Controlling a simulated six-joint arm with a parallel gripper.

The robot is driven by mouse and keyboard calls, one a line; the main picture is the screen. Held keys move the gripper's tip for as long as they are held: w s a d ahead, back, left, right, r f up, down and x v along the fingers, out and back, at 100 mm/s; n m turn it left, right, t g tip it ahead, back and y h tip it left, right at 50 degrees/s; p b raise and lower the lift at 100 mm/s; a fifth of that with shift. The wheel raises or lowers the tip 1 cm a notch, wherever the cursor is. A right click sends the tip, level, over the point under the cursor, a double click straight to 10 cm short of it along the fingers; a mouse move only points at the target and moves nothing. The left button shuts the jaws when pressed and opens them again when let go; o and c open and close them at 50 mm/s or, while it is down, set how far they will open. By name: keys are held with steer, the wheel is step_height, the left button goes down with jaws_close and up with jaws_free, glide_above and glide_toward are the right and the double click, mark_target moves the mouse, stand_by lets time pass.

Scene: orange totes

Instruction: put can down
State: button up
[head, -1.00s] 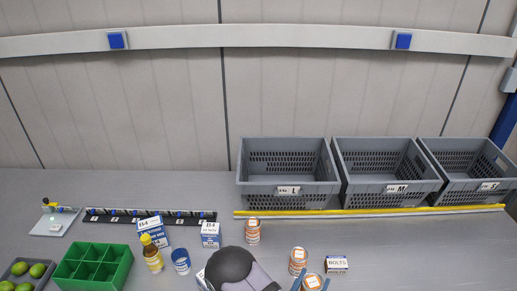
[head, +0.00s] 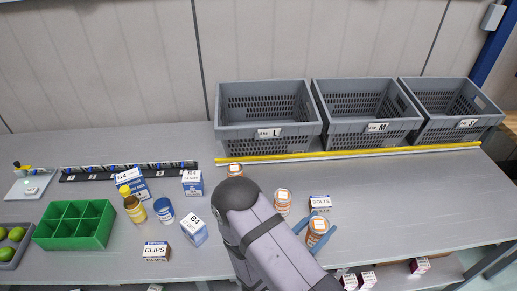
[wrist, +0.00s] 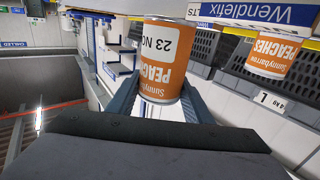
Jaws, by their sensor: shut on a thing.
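My gripper (head: 318,229) is shut on an orange-and-white peaches can (head: 320,226), with a blue finger on each side. The held can (wrist: 163,60) fills the upper middle of the wrist view, its label upside down there. Whether its base touches the table cannot be told. A second such can (head: 283,197) stands just behind and left of it. A third can (head: 235,169) stands farther left, near the yellow strip and partly hidden by my arm.
A bolts box (head: 320,203) stands close behind the held can. Grey crates L (head: 268,134), M (head: 377,127) and S (head: 465,123) line the back. Boxes, bottles and a green divided tray (head: 74,243) stand left. The table right of the can is clear.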

step_height(320, 180, up, 21)
steer(key=w+a+f+b, duration=0.3)
steer(key=w+b, duration=0.2)
steer(key=w, duration=0.3)
steer(key=w+a+f+b, duration=0.2)
steer(key=w+a+b, duration=0.2)
steer(key=w+b, duration=0.3)
steer(key=w+a+r+n+t+y+b, duration=0.1)
steer(key=w+a+r+b, duration=0.15)
steer(key=w+b, duration=0.35)
steer(key=w+a+r+t+b, duration=0.1)
steer(key=w+r+b, duration=0.25)
steer(key=w, duration=0.45)
step_height(320, 180, down, 24)
steer(key=shift+w+d+r, duration=0.15)
steer(key=shift+d, duration=0.1)
steer(key=shift+f, duration=0.55)
steer(key=shift+f, duration=0.1)
